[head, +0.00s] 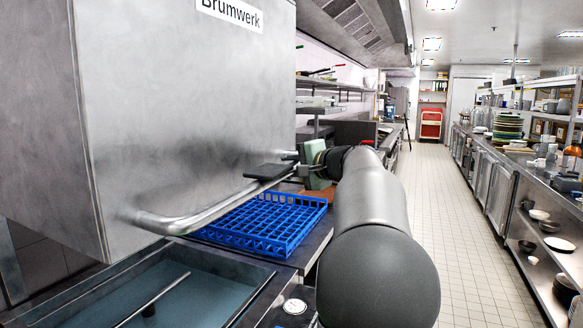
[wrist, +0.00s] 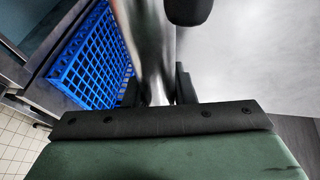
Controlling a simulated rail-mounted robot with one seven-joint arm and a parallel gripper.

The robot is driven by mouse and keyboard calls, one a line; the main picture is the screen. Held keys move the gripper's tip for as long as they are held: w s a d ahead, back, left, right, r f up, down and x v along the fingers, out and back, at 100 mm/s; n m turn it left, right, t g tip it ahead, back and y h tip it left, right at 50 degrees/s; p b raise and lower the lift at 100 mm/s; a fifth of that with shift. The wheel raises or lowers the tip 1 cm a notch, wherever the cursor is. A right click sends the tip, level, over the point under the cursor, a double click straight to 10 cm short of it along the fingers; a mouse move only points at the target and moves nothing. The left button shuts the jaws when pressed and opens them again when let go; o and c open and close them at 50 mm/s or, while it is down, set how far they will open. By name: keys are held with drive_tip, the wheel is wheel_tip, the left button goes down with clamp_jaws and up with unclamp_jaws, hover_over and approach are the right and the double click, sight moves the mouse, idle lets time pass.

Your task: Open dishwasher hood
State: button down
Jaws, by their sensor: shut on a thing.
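The dishwasher hood (head: 190,110) is a large steel box at the left of the head view, labelled "Brumwerk". Its lower edge is above the sink-like machine bed, with a gap between them. A bent steel bar handle (head: 205,216) runs along the hood's lower front. My gripper (head: 284,170) is at the far end of this handle, shut on it. In the wrist view the handle (wrist: 150,50) passes between the two dark fingers (wrist: 158,90). The pale hood surface (wrist: 255,60) fills the right of that view. The fingers' contact faces are partly hidden.
A blue dish rack (head: 262,226) sits on the counter beyond the machine, below my gripper. The machine's open basin (head: 150,285) is at the lower left. Shelves of dishes (head: 540,190) line the right side. The tiled aisle (head: 455,240) is clear.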

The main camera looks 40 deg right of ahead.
drive_tip(key=c, duration=1.2)
unclamp_jaws()
drive_tip(key=shift+r, duration=0.15)
drive_tip(key=shift+s, duration=0.1)
drive_tip(key=b+v, duration=0.2)
drive_tip(key=v, duration=1.5)
drive_tip(key=shift+s, duration=0.15)
